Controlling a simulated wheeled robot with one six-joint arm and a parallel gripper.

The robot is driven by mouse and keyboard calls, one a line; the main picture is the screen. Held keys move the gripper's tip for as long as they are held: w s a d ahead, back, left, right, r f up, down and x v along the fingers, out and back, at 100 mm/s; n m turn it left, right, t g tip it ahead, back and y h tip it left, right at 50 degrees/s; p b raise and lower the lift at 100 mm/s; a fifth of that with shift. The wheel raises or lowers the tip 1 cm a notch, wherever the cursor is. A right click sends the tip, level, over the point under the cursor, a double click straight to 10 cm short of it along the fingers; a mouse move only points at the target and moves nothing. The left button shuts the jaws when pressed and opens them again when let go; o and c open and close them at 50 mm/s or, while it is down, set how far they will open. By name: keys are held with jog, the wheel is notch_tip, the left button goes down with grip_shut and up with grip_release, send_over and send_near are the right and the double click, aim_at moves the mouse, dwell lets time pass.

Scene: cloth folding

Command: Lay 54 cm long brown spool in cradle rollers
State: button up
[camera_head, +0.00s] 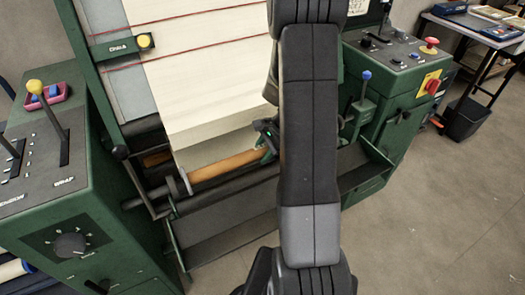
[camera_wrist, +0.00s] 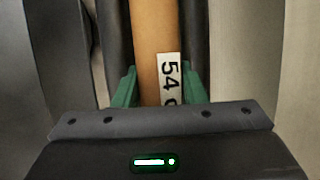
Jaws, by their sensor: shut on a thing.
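The brown spool (camera_head: 225,166) lies slantwise across the front of the green machine, below the cream cloth. In the wrist view the spool (camera_wrist: 152,35) has a white label reading "54" and part of a letter. Dark cradle rollers (camera_wrist: 193,40) run along both its sides; I cannot tell whether it rests on them. My gripper (camera_wrist: 160,92) is shut on the spool, one green finger on each side. In the head view my gripper (camera_head: 267,146) is at the spool's right part, and my arm hides the spool's right end.
A green control cabinet (camera_head: 85,215) with levers stands at the left, another (camera_head: 395,95) at the right. A dark tray (camera_head: 225,232) sits below the spool. Cream cloth (camera_head: 205,80) hangs above. The floor (camera_head: 440,220) at the right is clear.

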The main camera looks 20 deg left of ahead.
jog(key=shift+f, duration=0.1)
jog(key=o, duration=1.2)
jog(key=shift+f, duration=0.1)
jog(key=shift+s+d+f, duration=0.1)
jog(key=shift+s, duration=0.05)
jog(key=p+v, duration=0.1)
jog(key=v, duration=1.3)
jog(key=shift+w, duration=0.2)
jog(key=b+x, duration=0.1)
jog(key=x, duration=1.2)
